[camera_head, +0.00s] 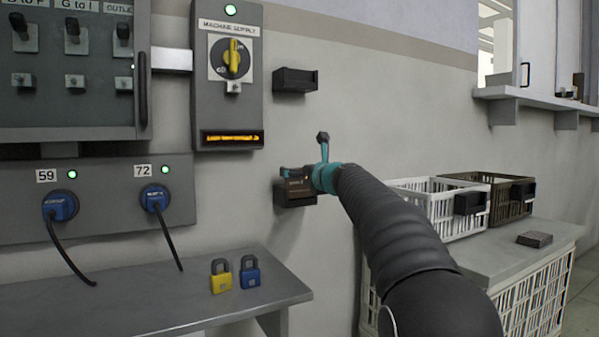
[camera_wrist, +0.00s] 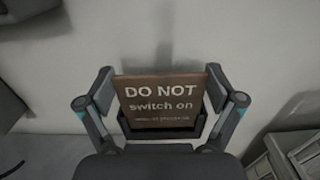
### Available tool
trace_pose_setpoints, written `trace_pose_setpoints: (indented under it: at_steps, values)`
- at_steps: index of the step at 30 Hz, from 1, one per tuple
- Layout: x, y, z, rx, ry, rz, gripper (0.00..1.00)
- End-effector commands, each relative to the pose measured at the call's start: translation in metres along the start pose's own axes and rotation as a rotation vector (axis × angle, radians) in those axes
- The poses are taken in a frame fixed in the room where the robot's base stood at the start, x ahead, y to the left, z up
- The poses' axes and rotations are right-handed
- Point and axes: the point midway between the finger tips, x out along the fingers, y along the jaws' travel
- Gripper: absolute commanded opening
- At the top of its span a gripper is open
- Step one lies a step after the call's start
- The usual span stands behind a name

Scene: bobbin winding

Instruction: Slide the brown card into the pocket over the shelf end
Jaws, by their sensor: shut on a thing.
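The brown card (camera_wrist: 160,98), lettered "DO NOT switch on", stands between the two fingers of my gripper (camera_wrist: 160,90) in the wrist view, held at its side edges. The black pocket (camera_wrist: 163,136) shows just below the card and beside its lower part. The card's lower edge overlaps the pocket; I cannot tell whether it is inside or in front. In the head view, my gripper (camera_head: 305,177) is at the wall with the card (camera_head: 296,185) just over the pocket (camera_head: 295,201), above the right end of the left shelf (camera_head: 285,290).
Another black pocket (camera_head: 295,80) is higher on the wall, right of the machine supply box (camera_head: 228,110). A yellow padlock (camera_head: 221,277) and a blue padlock (camera_head: 250,273) stand on the shelf. A white crate (camera_head: 425,205) and a brown crate (camera_head: 490,195) stand at right.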

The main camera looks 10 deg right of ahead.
Motion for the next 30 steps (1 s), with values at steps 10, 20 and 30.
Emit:
trace_pose_setpoints:
  at_steps: [10, 20, 30]
  values:
    - [0.000, 0.000, -0.008, 0.001, 0.000, 0.000, 0.69]
    - [0.000, 0.000, -0.009, 0.001, 0.000, 0.000, 0.69]
    - [0.000, 0.000, -0.017, 0.001, 0.000, 0.000, 0.69]
